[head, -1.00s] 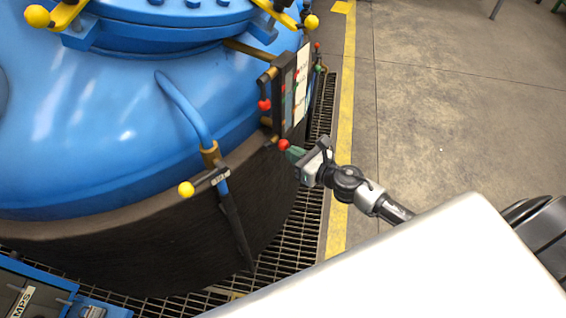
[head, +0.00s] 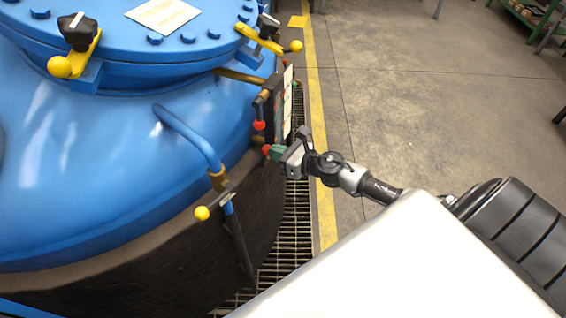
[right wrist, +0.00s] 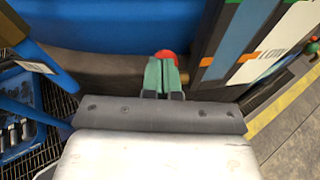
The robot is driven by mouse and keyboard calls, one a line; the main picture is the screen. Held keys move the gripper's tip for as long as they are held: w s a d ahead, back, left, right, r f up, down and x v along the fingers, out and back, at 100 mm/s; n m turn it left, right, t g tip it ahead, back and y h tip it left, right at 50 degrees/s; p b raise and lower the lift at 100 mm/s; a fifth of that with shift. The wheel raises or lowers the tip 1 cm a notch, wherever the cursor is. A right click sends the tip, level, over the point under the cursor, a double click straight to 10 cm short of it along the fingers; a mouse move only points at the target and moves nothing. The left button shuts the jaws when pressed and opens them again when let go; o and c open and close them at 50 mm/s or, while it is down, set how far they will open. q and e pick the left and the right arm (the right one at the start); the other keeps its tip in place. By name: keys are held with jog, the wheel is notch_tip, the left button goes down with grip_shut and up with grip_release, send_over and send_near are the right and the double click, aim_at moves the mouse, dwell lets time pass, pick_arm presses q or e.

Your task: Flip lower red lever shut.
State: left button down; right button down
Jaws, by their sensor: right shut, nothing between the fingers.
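The lower red lever's ball knob (head: 267,150) shows at the side of the blue furnace, just beyond the green fingertips of my right gripper (head: 275,152). In the right wrist view the red knob (right wrist: 166,56) peeks out behind and above the closed fingers (right wrist: 161,76), which hide most of it. The fingers are at the knob, but I cannot tell whether they touch it. My right gripper is shut with nothing between its fingers. A second red knob (head: 259,125) hangs on a lever a little higher. My left gripper is out of view.
The blue furnace (head: 80,180) fills the left, with a yellow-knobbed valve (head: 202,213) on its near side. A panel (head: 284,105) with coloured stripes stands close beside the levers. Floor grating (head: 292,215) and a yellow line (head: 322,150) run alongside; open floor (head: 430,110) lies right.

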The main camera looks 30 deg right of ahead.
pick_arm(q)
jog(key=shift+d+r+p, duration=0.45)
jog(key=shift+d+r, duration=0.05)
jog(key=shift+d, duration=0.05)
pick_arm(e)
jog(key=shift+w+a+r, duration=0.25)
jog(key=shift+w+r, duration=0.05)
jog(key=shift+w, duration=0.2)
jog(key=shift+w+a+r, duration=0.2)
jog(key=shift+w+r, duration=0.1)
jog(key=shift+w, duration=0.2)
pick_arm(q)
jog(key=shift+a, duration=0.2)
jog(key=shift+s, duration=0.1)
pick_arm(e)
jog(key=shift+d, duration=0.1)
